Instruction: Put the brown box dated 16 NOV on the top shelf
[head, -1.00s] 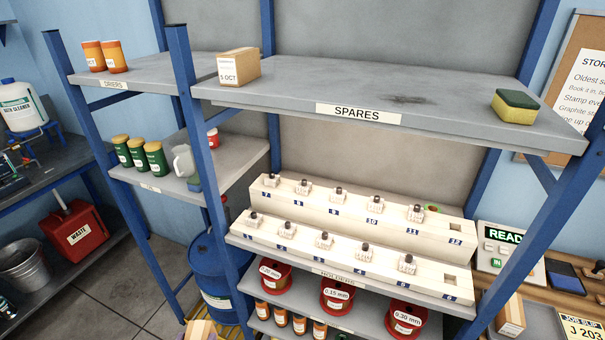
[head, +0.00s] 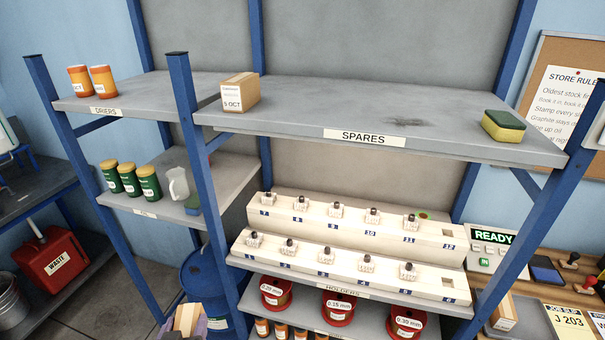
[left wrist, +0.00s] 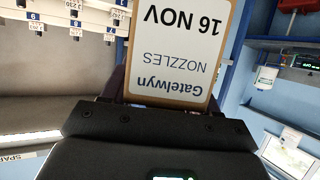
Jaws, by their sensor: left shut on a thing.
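The brown box dated 16 NOV (left wrist: 182,50) fills the upper middle of the left wrist view; its white label reads Gatelwyn NOZZLES, upside down. My left gripper (left wrist: 165,95) is shut on it. In the head view the box (head: 187,318) and the left gripper (head: 190,332) show at the bottom edge, left of centre, well below the top shelf (head: 320,105). That shelf bears the SPARES label. A brown box dated 5 OCT (head: 239,92) stands at its left end. My right gripper is not in view.
A green and yellow sponge (head: 503,126) lies at the top shelf's right end; a wide stretch between it and the 5 OCT box is clear, with a dark smudge. A blue front post (head: 190,150) stands near the held box. Holder blocks (head: 350,262) fill the lower shelf.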

